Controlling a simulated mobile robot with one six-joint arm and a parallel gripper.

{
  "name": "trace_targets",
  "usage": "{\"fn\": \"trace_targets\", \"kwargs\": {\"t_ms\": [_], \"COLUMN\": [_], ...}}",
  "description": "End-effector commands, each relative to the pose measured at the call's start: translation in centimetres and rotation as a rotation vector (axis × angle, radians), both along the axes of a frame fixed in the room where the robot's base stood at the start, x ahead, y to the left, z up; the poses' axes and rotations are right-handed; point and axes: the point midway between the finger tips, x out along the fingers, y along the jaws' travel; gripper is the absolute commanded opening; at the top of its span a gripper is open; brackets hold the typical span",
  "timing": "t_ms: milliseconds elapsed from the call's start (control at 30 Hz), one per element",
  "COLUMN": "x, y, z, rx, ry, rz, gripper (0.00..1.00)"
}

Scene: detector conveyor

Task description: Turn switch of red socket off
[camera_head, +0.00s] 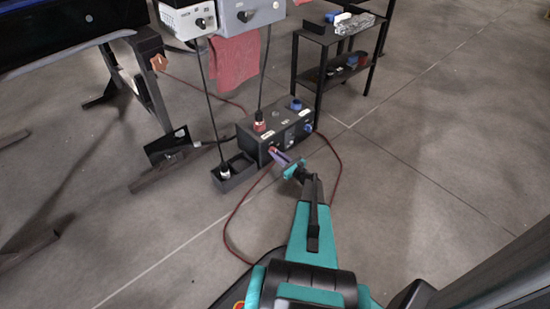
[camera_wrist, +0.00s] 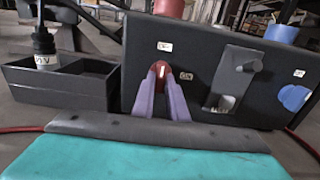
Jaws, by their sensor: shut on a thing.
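The dark socket box (camera_head: 247,138) stands on the floor, and its front face (camera_wrist: 140,60) fills the middle of the wrist view. A red socket (camera_head: 259,124) with a plug sits on its top; the red part (camera_wrist: 174,8) also shows in the wrist view. Below it on the front is a small round red switch (camera_wrist: 161,67) with a pale mark. My gripper (camera_wrist: 160,72) has its two purple fingers closed on this switch from either side, hiding part of it. In the head view my gripper (camera_head: 275,154) reaches the box's front left.
A blue switch (camera_wrist: 295,97) and a blue socket (camera_wrist: 281,33) are at the box's right. A grey fitting (camera_wrist: 236,74) juts out between the switches. An open black tray (camera_head: 234,174) with a plug stands left of the box. A red cable (camera_head: 230,232) lies on the floor.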

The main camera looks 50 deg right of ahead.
Motion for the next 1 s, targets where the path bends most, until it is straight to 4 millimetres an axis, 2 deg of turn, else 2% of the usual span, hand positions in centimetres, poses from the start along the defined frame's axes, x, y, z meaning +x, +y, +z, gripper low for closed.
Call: {"fn": "trace_targets", "kwargs": {"t_ms": [33,233,267,333,367,833,1000], "x": [0.36,0.38,0.38,0.4,0.4,0.48,-0.05], "y": [-0.23,-0.16,-0.16,-0.14,-0.11,0.34,0.41], "z": [1.05,1.11,1.12,1.11,1.08,0.46,0.37], "rx": [-0.006,-0.006,-0.005,-0.005,-0.005,-0.003,-0.001], "ry": [-0.017,-0.018,-0.019,-0.018,-0.018,-0.009,-0.006], "rz": [0.001,0.003,0.002,0.003,0.003,0.01,0.01], "gripper": [0.0,0.0,0.18,0.29,0.31,0.31,0.31]}}
